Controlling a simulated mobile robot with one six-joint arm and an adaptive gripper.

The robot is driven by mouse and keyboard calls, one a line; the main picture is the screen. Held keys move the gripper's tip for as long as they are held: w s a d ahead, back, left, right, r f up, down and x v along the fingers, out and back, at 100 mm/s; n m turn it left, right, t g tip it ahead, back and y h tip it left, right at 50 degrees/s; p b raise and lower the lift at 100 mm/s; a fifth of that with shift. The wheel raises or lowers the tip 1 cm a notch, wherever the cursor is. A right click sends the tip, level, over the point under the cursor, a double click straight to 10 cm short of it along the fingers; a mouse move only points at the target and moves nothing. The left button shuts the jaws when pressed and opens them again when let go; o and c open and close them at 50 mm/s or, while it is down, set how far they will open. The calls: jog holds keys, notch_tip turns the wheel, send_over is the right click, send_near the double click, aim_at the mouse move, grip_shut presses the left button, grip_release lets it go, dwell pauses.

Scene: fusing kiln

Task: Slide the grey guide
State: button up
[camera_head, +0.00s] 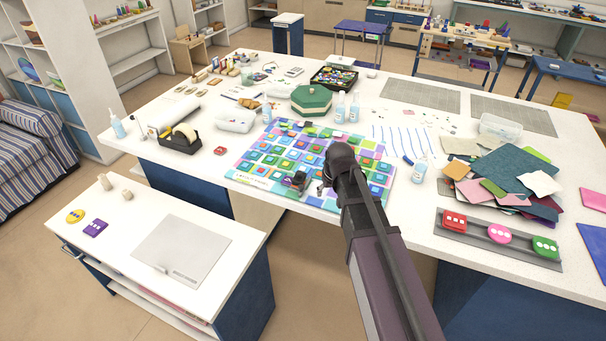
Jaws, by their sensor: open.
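A long grey strip (470,231) lies on the right of the big white table. A red square tile (455,220), a pink round tile (499,233) and a green tile (545,247) sit in a row on it. A flat light-grey plate (190,245) with a small tab lies on the low white table at lower left. I cannot tell which of these is the grey guide. My gripper (311,186) is open over the colourful mosaic board (240,178), apart from both grey things. My arm hides part of the board.
A yellow disc (75,216) and a purple tile (95,228) lie left of the plate. A tape dispenser (181,138), a green box (311,100), bottles (420,168) and a pile of coloured sheets (510,172) crowd the big table.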

aim_at(302, 186)
jog(key=w+a+r+n+t+p, duration=0.1)
jog(key=w+a+r+p, duration=0.2)
jog(key=w+a+r, duration=0.2)
jog(key=shift+a+y, duration=0.4)
jog(key=shift+a, duration=0.55)
jog(key=b+x, duration=1.2)
jog(key=x, duration=0.1)
jog(key=shift+w+f+b, duration=0.2)
jog(key=shift+f+b, duration=0.15)
jog(key=shift+b, duration=0.05)
grip_shut()
